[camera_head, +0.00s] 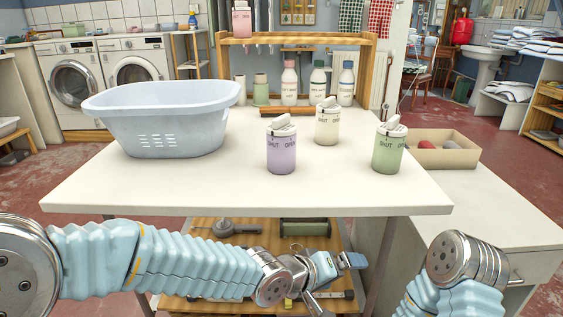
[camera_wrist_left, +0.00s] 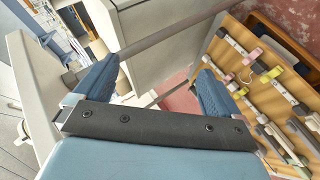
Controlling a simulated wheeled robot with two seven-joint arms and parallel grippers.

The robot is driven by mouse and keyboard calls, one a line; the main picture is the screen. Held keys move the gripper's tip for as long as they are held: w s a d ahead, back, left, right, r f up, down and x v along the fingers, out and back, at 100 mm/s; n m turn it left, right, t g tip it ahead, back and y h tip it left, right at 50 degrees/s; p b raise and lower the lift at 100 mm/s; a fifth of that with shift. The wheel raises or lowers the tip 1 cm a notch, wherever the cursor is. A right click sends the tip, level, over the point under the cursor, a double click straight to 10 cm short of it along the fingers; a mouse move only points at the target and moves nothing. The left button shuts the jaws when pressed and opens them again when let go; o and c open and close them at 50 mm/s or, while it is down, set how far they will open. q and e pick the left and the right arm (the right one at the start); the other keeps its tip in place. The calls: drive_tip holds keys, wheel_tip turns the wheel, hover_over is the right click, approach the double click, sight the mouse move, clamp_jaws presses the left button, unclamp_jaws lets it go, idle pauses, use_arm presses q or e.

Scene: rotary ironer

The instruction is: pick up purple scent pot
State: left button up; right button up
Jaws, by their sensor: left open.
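The purple scent pot (camera_head: 281,154) stands upright on the white table (camera_head: 240,190), near its front edge and right of the middle. It has a white top with a tilted lever and the words SHUT and OPEN. A cream pot (camera_head: 327,127) stands behind it to the right, and a green pot (camera_head: 389,153) stands farther right. My left gripper (camera_head: 338,281) is open and empty, in front of the table and below its top. In the left wrist view its two blue fingers (camera_wrist_left: 155,85) are apart with nothing between them. My right gripper is out of view.
A pale blue basin (camera_head: 165,122) fills the table's left side. A wooden rack (camera_head: 300,40) with bottles stands at the back. A cardboard box (camera_head: 445,155) lies right. A lower wooden shelf (camera_head: 205,300) holds tools. The table's front middle is clear.

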sight(272, 151)
use_arm(q)
wheel_tip(272, 151, up, 24)
drive_tip(key=s+a+n+t+h, duration=0.1)
drive_tip(key=s+n+t+h, duration=0.15)
drive_tip(key=n, duration=0.55)
drive_tip(key=w+a+n+y, duration=0.1)
drive_tip(key=w+a+n, duration=0.2)
drive_tip(key=a+n, duration=0.2)
drive_tip(key=w+a+n+y, duration=0.1)
drive_tip(key=w+a+n, duration=0.3)
drive_tip(key=a+n, duration=0.2)
drive_tip(key=w+a+n+y, duration=0.1)
drive_tip(key=w+a+n, duration=0.2)
drive_tip(key=a+n, duration=0.3)
drive_tip(key=shift+w+a+t, duration=0.2)
drive_tip(key=shift+w+t, duration=0.15)
drive_tip(key=shift+w, duration=0.05)
drive_tip(key=shift+n, duration=0.6)
drive_tip(key=x, duration=0.4)
drive_tip(key=a+x, duration=0.1)
drive_tip(key=x, duration=0.1)
drive_tip(key=shift+w, duration=0.35)
drive_tip(key=x, duration=0.4)
drive_tip(key=r+x, duration=0.1)
drive_tip(key=shift+w+d+f, duration=0.1)
drive_tip(key=shift+w+d, duration=0.25)
drive_tip(key=shift+w, duration=0.2)
drive_tip(key=shift+c, duration=0.3)
